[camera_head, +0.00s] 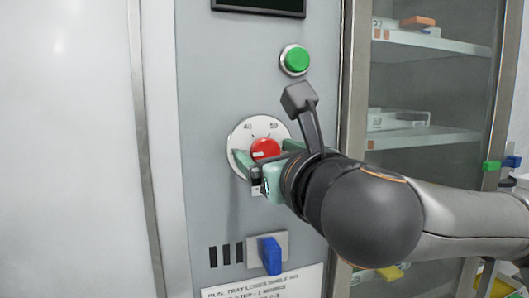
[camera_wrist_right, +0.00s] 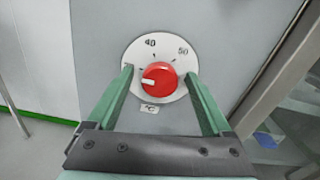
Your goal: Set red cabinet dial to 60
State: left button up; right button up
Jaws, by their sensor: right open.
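The red dial (camera_head: 265,149) sits on a round white plate (camera_head: 240,134) on the grey cabinet front. It also shows in the right wrist view (camera_wrist_right: 160,76), where its white pointer mark faces left. The numbers 40 and 50 show on the plate above the dial; 60 is not visible. A small °C label sits below the dial. My right gripper (camera_head: 265,153) is open, its green fingers on either side of the dial. In the right wrist view (camera_wrist_right: 159,75) a gap shows between each finger and the dial. My left gripper is not in view.
A green button (camera_head: 295,60) is above the dial and a blue switch (camera_head: 271,255) below it. A dark screen (camera_head: 260,5) is at the top. A glass-fronted cabinet (camera_head: 425,142) with shelved boxes stands right, behind my arm. The panel left of the dial is clear.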

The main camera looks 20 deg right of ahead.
grip_shut()
dwell(0.7)
